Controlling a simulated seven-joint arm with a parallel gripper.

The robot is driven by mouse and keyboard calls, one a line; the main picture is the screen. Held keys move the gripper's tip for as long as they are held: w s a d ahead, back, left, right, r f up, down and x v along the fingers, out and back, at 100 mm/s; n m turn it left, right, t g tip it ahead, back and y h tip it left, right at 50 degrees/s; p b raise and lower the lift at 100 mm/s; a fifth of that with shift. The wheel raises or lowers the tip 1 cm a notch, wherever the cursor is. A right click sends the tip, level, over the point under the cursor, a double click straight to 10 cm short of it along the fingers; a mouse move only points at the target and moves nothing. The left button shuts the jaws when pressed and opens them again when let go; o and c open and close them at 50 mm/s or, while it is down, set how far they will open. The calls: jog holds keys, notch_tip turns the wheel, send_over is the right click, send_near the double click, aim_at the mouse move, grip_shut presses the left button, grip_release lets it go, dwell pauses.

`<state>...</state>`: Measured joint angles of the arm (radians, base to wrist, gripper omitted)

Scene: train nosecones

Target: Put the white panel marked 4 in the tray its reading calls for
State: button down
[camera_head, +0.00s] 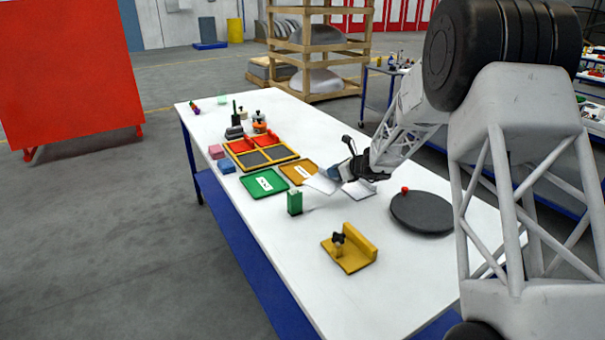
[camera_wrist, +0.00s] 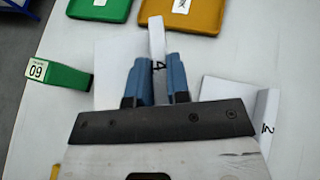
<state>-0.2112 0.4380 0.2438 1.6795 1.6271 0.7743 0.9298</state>
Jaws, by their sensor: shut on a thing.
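My gripper (camera_head: 346,171) is over the middle of the table, its blue fingers (camera_wrist: 158,68) closed on the upright edge of the white panel marked 4 (camera_wrist: 157,38). The panel's flat part shows to the left of the fingers, and in the head view the white panel (camera_head: 322,184) lies beside the amber tray. I cannot tell whether it touches the table. The green tray (camera_head: 264,182) and amber tray (camera_head: 298,172) carry white labels; they also show in the wrist view, green (camera_wrist: 100,8) and amber (camera_wrist: 205,12). A green block (camera_head: 294,202) has a display (camera_wrist: 37,70) with digits like 09 or 60.
A second white panel, marked 2 (camera_wrist: 268,112), lies right of my gripper. A black turntable (camera_head: 422,214) with a red knob and a yellow fixture (camera_head: 350,252) stand nearer. A yellow-framed dark tray (camera_head: 271,154), pink and blue blocks lie farther off.

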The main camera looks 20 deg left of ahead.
aim_at(318, 175)
jog(key=shift+g, duration=0.3)
jog(key=a, duration=0.4)
jog(key=w+a, duration=0.1)
jog(key=a, duration=0.1)
jog(key=shift+a+f, duration=0.1)
jog(key=shift+f, duration=0.25)
jog(key=shift+w, duration=0.1)
jog(key=shift+w+a+f, duration=0.25)
jog(key=shift+w+a, duration=0.75)
jog(key=shift+w, duration=1.45)
jog(key=shift+w+a+f, duration=0.25)
jog(key=shift+w+a, duration=0.75)
jog(key=shift+w, duration=1.45)
jog(key=shift+w+a+f, duration=0.25)
jog(key=shift+w+a, duration=0.75)
jog(key=shift+w, duration=1.45)
jog(key=shift+f, duration=1.75)
jog(key=shift+f, duration=0.15)
jog(key=c, duration=1.1)
grip_release()
jog(key=shift+n, duration=0.3)
